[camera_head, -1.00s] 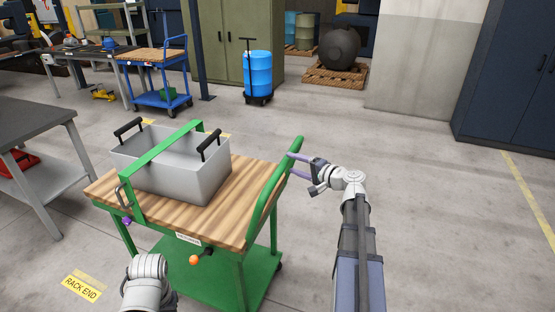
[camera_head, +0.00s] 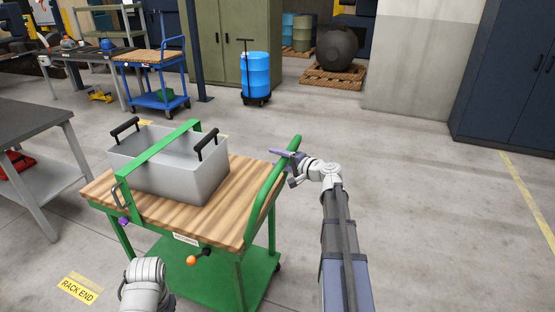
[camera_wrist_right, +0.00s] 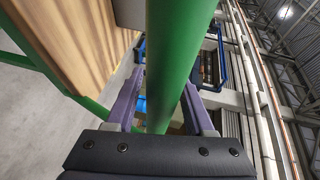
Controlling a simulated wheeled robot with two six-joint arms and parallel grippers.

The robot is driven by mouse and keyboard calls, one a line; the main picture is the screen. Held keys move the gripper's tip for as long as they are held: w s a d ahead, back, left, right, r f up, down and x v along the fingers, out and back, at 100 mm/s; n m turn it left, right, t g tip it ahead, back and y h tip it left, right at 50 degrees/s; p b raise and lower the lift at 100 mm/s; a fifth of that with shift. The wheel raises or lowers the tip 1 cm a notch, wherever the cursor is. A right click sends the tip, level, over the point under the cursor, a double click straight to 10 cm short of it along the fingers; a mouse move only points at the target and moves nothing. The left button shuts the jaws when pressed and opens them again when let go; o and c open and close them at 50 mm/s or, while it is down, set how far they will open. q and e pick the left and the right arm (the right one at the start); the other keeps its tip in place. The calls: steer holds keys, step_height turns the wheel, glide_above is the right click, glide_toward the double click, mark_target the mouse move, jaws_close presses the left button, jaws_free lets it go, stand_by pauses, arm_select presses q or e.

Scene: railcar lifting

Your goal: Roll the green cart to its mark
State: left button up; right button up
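The green cart (camera_head: 244,262) stands at centre left, with a wooden top (camera_head: 185,212) and a green push handle (camera_head: 268,193) on its right. A grey tub (camera_head: 165,172) with black grips sits on the top under a green bar. My right gripper (camera_head: 287,165) is at the upper part of the handle. In the right wrist view, the green handle bar (camera_wrist_right: 176,60) runs between the two fingers, with a gap beside the left finger, so the gripper looks open around it. My left arm shows at the bottom; its gripper is not in view.
A yellow "RACK END" floor label (camera_head: 79,288) lies left of the cart. A grey workbench (camera_head: 40,125) stands at the left. Behind are a blue cart (camera_head: 160,98), a blue drum (camera_head: 256,75) and a green cabinet (camera_head: 236,40). The floor to the right is open.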

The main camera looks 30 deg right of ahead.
jaws_close()
stand_by(1.1)
